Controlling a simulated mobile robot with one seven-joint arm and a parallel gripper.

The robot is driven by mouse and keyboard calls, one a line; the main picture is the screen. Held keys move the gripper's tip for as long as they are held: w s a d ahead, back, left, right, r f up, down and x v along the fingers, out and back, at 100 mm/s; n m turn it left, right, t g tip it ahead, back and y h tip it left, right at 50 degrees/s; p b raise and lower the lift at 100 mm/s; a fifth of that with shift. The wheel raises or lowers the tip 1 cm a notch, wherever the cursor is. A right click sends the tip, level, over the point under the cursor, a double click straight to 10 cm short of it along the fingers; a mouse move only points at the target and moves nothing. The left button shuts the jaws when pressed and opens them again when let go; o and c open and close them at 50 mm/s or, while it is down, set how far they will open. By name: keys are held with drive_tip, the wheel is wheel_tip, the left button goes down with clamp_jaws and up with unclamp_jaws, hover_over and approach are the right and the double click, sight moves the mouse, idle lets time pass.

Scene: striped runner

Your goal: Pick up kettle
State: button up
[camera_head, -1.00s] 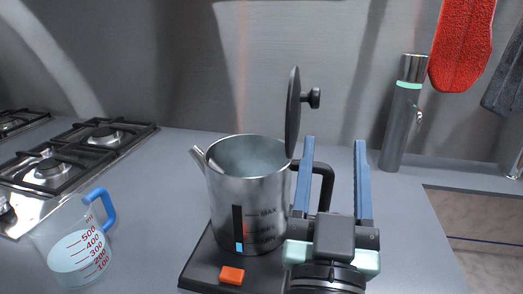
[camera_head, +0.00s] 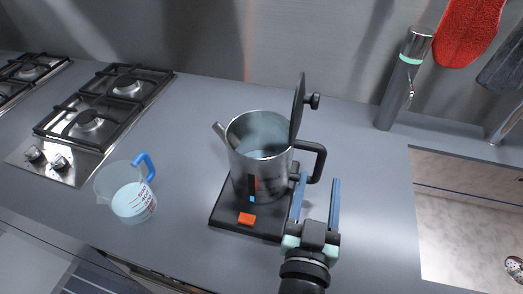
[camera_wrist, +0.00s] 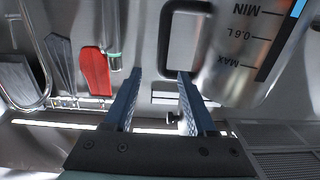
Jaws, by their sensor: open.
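The steel kettle (camera_head: 257,160) stands upright on its black base (camera_head: 225,211), which has an orange switch (camera_head: 246,219). Its black lid (camera_head: 298,105) is flipped up and its spout points left. The black handle (camera_head: 321,160) is on the right side. My gripper (camera_head: 319,180) is open and empty, just in front of and below the handle. In the wrist view the picture is upside down; the kettle (camera_wrist: 232,60) is at upper right. There the handle's outer bar (camera_wrist: 166,45) lines up between the fingertips of my gripper (camera_wrist: 160,72). I see no contact.
A measuring jug (camera_head: 122,195) with a blue handle stands to the left, near a gas hob (camera_head: 98,112). A grey cylinder with a mint band (camera_head: 398,90) stands at the back right. A sink (camera_head: 460,220) is at right. A red mitt (camera_head: 460,30) hangs on the wall.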

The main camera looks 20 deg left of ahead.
sight(323, 161)
drive_tip(key=w, duration=0.5)
drive_tip(key=shift+w, duration=0.2)
drive_tip(key=w, duration=0.1)
drive_tip(key=w+p, duration=0.1)
drive_tip(key=w, duration=0.3)
drive_tip(key=shift+w+a+r+p, duration=0.1)
drive_tip(key=shift+a+p, duration=0.15)
drive_tip(key=shift+p, duration=0.05)
clamp_jaws()
idle(0.7)
drive_tip(key=shift+r, duration=0.25)
